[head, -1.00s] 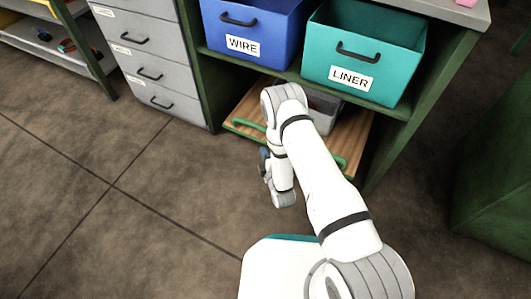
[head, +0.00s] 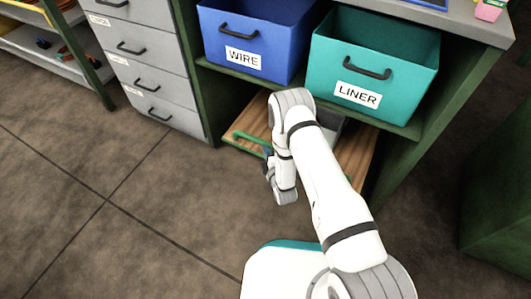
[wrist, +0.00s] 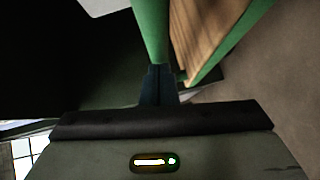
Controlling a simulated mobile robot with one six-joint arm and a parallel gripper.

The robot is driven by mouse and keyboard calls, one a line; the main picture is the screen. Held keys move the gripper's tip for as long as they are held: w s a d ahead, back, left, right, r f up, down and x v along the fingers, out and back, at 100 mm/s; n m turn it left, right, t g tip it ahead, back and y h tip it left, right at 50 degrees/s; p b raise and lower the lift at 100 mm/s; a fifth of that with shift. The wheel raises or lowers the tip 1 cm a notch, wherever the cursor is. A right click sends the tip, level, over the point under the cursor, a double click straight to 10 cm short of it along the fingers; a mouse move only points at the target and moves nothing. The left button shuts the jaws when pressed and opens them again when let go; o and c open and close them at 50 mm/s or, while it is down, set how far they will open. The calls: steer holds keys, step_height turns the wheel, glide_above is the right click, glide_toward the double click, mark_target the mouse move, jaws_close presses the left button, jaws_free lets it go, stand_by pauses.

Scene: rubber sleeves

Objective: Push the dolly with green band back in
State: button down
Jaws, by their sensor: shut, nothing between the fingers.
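The wooden dolly (head: 246,118) with a green band along its front edge sits on the floor in the bottom bay of the shelf, under the bins. A green bar handle (head: 251,139) is at its front. My gripper (head: 266,161) is shut and empty, low at the dolly's front and partly hidden by my arm. In the wrist view, my gripper's closed dark fingertips (wrist: 158,72) are at the green bar (wrist: 150,30), appearing to touch it. The wooden deck (wrist: 200,35) and its green edge are right of them. My arm hides the dolly's middle.
A grey box (head: 329,128) rides on the dolly. A blue WIRE bin (head: 255,30) and a teal LINER bin (head: 370,60) stand on the shelf above. Grey drawers (head: 145,65) are at left, a green cabinet (head: 495,190) at right. The floor in front is clear.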

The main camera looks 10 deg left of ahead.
steer(key=w, duration=0.2)
steer(key=w+d, duration=0.1)
steer(key=w, duration=0.1)
steer(key=shift+d, duration=0.15)
steer(key=shift+w+d+r, duration=0.15)
steer(key=shift+w+d, duration=0.05)
steer(key=shift+w, duration=0.15)
steer(key=s+d+r+p, duration=0.2)
steer(key=s+p, duration=0.3)
steer(key=s, duration=0.8)
steer(key=shift+s+d, duration=0.25)
